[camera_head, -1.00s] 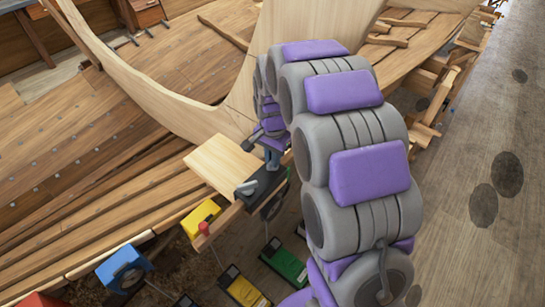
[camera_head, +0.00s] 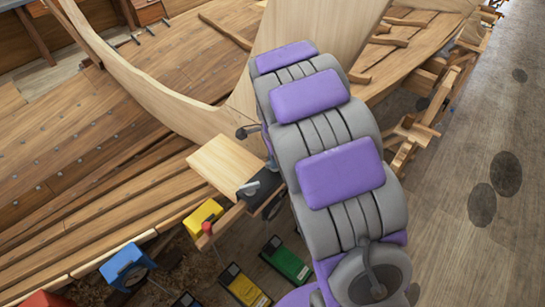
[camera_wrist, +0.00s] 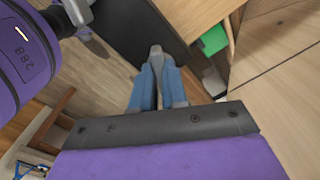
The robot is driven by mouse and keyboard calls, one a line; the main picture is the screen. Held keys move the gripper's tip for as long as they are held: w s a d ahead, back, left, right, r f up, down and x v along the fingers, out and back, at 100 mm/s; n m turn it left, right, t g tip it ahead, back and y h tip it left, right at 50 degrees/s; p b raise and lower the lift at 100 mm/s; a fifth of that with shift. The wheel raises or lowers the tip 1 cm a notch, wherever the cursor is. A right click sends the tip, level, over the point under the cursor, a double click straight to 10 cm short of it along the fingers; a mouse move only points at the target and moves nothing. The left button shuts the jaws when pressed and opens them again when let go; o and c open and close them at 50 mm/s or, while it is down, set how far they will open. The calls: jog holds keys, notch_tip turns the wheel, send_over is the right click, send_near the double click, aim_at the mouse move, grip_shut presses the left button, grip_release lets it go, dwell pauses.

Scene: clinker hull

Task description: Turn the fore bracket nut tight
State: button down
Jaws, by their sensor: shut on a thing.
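My gripper (camera_wrist: 157,85) shows in the wrist view with its blue fingers close together. They are shut on a small grey piece (camera_wrist: 155,52), which looks like the fore bracket nut; the fingers hide most of it. It stands at the edge of a black bracket block (camera_wrist: 135,25). In the head view the black block (camera_head: 262,189) sits at the end of a pale wooden board (camera_head: 222,163), with a grey lever (camera_head: 250,188) on its near side. There my purple and grey arm hides nearly all of the gripper and the nut.
The planked hull (camera_head: 80,190) fills the left, with its curved stem (camera_head: 150,95) behind the board. Below are a yellow block (camera_head: 202,217), a red knob (camera_head: 207,228), a blue block (camera_head: 127,265), and green (camera_head: 285,260) and yellow (camera_head: 245,287) cases.

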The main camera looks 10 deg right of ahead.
jog(key=shift+w, duration=0.15)
jog(key=c, duration=1.2)
grip_release()
jog(key=shift+d, duration=0.3)
jog(key=shift+o, duration=0.2)
jog(key=shift+a+r, duration=0.15)
jog(key=shift+r, duration=0.05)
notch_tip(320, 180, up, 17)
jog(key=shift+f, duration=0.1)
jog(key=s+f+n+b, duration=0.3)
jog(key=s+f+n, duration=0.2)
jog(key=s, duration=0.6)
jog(key=s+f+n+g+b, duration=0.1)
jog(key=s+f+n+b, duration=0.3)
jog(key=s, duration=0.8)
jog(key=s+f+n+b, duration=0.3)
jog(key=s+f+n, duration=0.5)
jog(key=s, duration=0.3)
jog(key=shift+s+g+b, duration=0.3)
jog(key=shift+g+b, duration=0.1)
